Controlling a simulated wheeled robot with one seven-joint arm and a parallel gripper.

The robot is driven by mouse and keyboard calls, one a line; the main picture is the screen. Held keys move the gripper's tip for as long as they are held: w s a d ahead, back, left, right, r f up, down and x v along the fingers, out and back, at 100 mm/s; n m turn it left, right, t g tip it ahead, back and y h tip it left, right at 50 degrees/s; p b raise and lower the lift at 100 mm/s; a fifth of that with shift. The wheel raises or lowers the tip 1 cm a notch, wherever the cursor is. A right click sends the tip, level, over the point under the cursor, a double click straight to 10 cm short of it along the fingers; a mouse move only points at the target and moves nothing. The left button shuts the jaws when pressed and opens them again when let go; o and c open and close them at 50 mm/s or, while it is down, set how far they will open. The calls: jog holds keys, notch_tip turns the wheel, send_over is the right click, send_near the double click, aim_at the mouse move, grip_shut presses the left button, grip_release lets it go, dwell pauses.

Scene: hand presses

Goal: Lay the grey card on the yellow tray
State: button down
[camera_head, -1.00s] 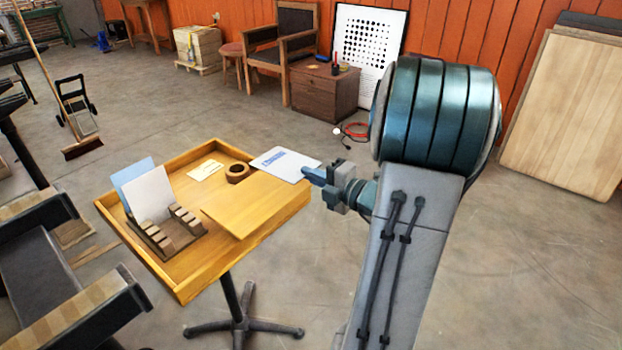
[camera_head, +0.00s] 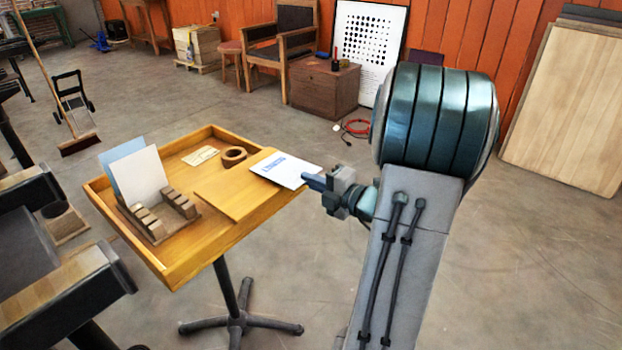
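My gripper (camera_head: 313,182) is shut on the near right edge of a flat, pale grey-white card (camera_head: 290,174) with a blue printed mark. The card lies level at the right corner of the yellow wooden tray (camera_head: 215,247), overlapping its raised flat board (camera_head: 232,192). I cannot tell whether the card touches the board or hangs just above it. The fingertips are small and partly hidden by the gripper's body.
On the tray's left, a wooden rack (camera_head: 158,224) holds an upright white card (camera_head: 142,174) and a light blue card (camera_head: 112,163). Dark machines (camera_head: 60,290) stand left.

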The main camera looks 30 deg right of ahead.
jog(key=c, duration=2.1)
grip_release()
jog(key=o, duration=0.6)
jog(key=shift+f, duration=0.35)
jog(key=shift+f, duration=0.3)
jog(key=shift+p+v, duration=1)
jog(key=shift+v, duration=1.25)
jog(key=shift+f, duration=0.1)
